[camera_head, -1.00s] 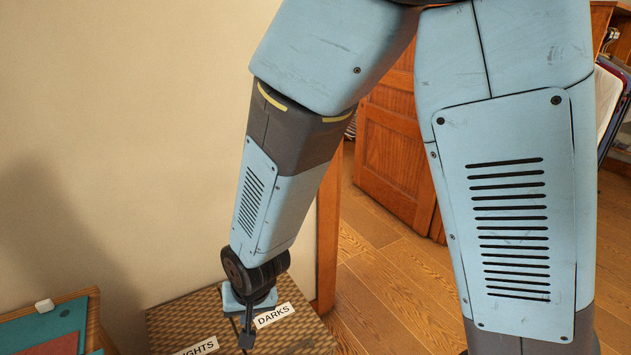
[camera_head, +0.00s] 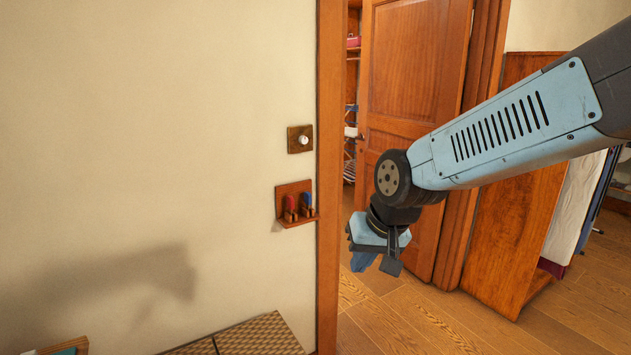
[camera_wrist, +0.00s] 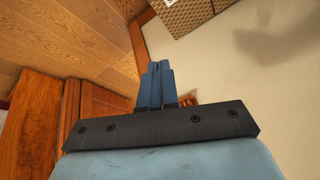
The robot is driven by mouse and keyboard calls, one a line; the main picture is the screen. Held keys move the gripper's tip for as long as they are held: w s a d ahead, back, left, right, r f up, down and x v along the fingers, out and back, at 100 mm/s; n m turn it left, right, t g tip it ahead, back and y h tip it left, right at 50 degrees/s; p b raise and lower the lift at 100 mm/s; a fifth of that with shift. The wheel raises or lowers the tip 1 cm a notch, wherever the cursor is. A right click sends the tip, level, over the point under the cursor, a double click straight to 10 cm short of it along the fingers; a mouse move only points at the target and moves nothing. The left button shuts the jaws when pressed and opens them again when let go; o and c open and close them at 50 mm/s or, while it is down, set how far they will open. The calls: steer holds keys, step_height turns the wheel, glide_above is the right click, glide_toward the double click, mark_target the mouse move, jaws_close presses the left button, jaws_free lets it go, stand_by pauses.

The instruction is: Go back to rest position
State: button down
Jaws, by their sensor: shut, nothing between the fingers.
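My gripper (camera_head: 376,264) hangs at the end of my raised arm, right of the middle in the head view, in front of the doorway and the wooden door. Its fingers point down and are shut, with nothing held. In the wrist view the two blue fingers (camera_wrist: 156,84) lie side by side, touching along their length. The gripper is clear of the surfaces around it, with the wood floor below.
A woven hamper (camera_head: 262,335) stands low against the wall; its corner also shows in the wrist view (camera_wrist: 190,14). A wall shelf (camera_head: 296,203) holds small red and blue items, below a knob plate (camera_head: 300,139). A wooden door (camera_head: 415,80) and a cabinet (camera_head: 520,230) stand behind my arm.

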steer(key=s+d+r+t+h, duration=0.1)
steer(key=s+d+r, duration=0.3)
steer(key=d, duration=0.3)
steer(key=s+d+r+m+h, duration=0.1)
steer(key=s+d+r, duration=0.3)
steer(key=d, duration=0.4)
steer(key=shift+s+r+m+t+h, duration=0.3)
steer(key=shift+s+r+t+h, duration=0.1)
steer(key=shift+r, duration=0.05)
